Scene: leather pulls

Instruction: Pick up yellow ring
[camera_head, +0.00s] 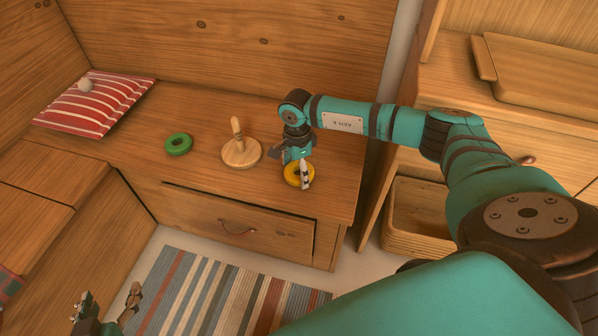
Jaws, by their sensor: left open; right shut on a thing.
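The yellow ring (290,178) is near the front right of the wooden bench top. My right gripper (298,176) points down at it from above, with its fingers closed on the ring. One finger covers part of the ring. I cannot tell whether the ring still touches the bench. My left gripper (108,307) is open and empty at the lower left, low over the striped rug and away from the bench top.
A wooden peg on a round base (241,152) stands just left of the yellow ring. A green ring (178,144) lies further left. A striped red cushion (96,106) is at the back left. A drawer with a leather pull (237,228) is below the top.

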